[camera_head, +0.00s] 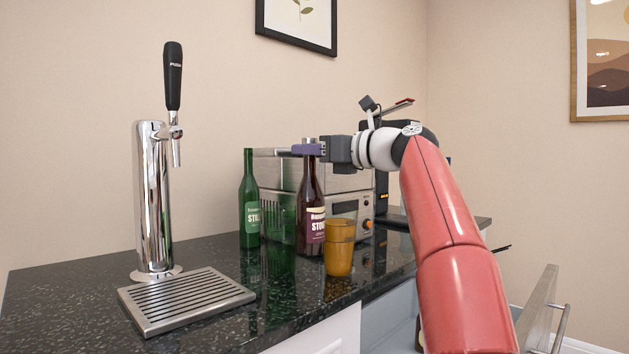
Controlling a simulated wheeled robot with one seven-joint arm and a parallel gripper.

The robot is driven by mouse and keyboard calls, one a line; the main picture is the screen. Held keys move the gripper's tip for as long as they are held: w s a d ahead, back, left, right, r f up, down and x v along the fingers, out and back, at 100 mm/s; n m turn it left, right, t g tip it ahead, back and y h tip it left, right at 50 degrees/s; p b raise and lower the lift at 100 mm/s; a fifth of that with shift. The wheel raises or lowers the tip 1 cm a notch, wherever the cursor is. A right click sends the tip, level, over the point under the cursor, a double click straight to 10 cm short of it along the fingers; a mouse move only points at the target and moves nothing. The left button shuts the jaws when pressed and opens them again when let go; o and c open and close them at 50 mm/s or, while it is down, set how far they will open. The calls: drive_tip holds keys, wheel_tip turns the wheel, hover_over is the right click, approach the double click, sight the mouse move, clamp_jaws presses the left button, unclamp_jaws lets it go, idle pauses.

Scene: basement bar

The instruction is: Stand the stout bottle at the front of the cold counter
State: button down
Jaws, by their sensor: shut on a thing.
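A dark brown bottle (311,205) with a dark label reading "STO…" stands upright on or just above the black speckled counter (210,254). My gripper (309,149) is shut on its neck from the right, just below the cap.
A steel appliance (350,187) with knobs stands behind the bottles. A chrome tap (154,200) and a slatted drip tray (185,298) stand at the left. A drawer (538,310) is open at the lower right.

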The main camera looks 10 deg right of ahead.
sight(314, 185)
drive_tip(key=shift+w+d, duration=0.3)
drive_tip(key=shift+d, duration=0.05)
drive_tip(key=shift+f, duration=3.1)
drive_tip(key=shift+w+d+f, duration=0.1)
drive_tip(key=shift+f, duration=0.35)
drive_tip(key=c, duration=1.2)
unclamp_jaws()
drive_tip(key=shift+f, duration=0.1)
drive_tip(key=shift+c, duration=0.2)
